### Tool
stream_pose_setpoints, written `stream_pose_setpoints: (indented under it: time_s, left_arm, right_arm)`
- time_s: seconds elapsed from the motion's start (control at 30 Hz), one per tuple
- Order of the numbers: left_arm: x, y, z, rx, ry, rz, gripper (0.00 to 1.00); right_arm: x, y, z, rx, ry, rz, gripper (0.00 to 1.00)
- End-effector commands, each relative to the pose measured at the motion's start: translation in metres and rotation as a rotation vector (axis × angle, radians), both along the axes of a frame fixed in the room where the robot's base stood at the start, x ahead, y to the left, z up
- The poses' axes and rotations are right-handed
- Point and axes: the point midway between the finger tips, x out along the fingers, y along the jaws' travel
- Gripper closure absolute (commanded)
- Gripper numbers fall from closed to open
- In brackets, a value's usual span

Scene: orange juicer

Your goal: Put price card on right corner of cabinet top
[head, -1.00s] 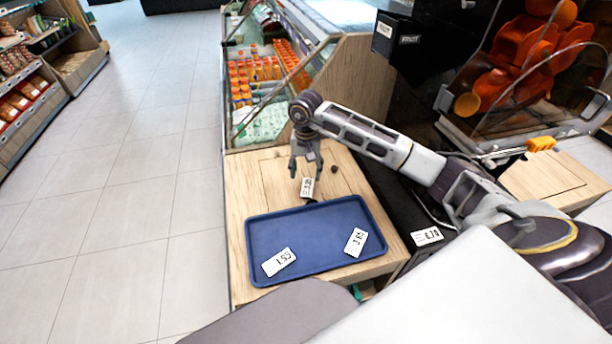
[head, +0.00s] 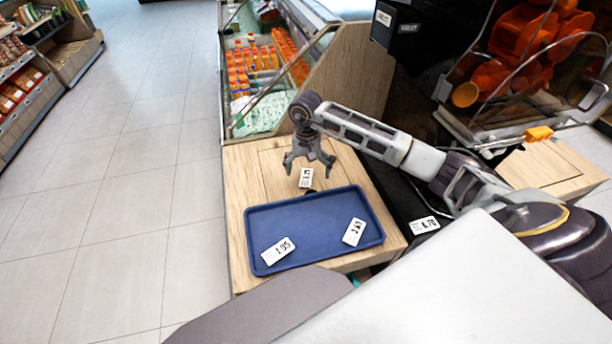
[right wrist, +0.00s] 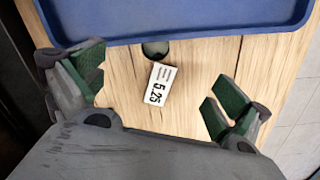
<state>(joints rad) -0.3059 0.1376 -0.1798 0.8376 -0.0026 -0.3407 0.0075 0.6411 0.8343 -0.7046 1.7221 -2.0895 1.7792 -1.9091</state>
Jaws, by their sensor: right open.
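A white price card (head: 306,178) marked 5.25 is on the wooden cabinet top (head: 243,185), just behind the blue tray. In the right wrist view the price card (right wrist: 158,84) shows between my spread green-padded fingers, clear of both. My right gripper (head: 309,166) is open and empty above the cabinet top, just behind the card. I cannot tell its exact height. My left gripper is not in view.
A blue tray (head: 312,228) on the cabinet top holds two more price cards, one at left (head: 278,251) and one at right (head: 354,232). Another card (head: 424,225) lies on the black surface at right. A chilled bottle display (head: 255,65) stands behind; an orange juicer (head: 535,45) is at back right.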

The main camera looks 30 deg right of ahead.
Motion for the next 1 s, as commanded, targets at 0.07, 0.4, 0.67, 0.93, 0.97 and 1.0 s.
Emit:
stream_pose_setpoints:
  time_s: [0.07,0.4,0.67,0.93,0.97,1.0]
  left_arm:
    - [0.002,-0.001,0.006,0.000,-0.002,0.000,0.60]
    - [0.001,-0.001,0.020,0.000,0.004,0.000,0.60]
    - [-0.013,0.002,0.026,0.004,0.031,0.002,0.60]
    - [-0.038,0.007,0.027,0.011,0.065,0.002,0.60]
    - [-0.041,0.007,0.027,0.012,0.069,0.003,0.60]
    - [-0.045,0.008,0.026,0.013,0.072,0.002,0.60]
  right_arm:
    - [-0.012,0.000,-0.010,0.003,0.032,-0.002,0.00]
    - [-0.046,-0.011,-0.033,0.037,0.111,-0.053,0.00]
    - [-0.063,-0.026,-0.036,0.080,0.136,-0.121,0.00]
    - [-0.057,-0.048,-0.023,0.148,0.088,-0.295,0.00]
    - [-0.055,-0.051,-0.021,0.155,0.078,-0.327,0.00]
    - [-0.051,-0.054,-0.017,0.166,0.065,-0.374,0.00]
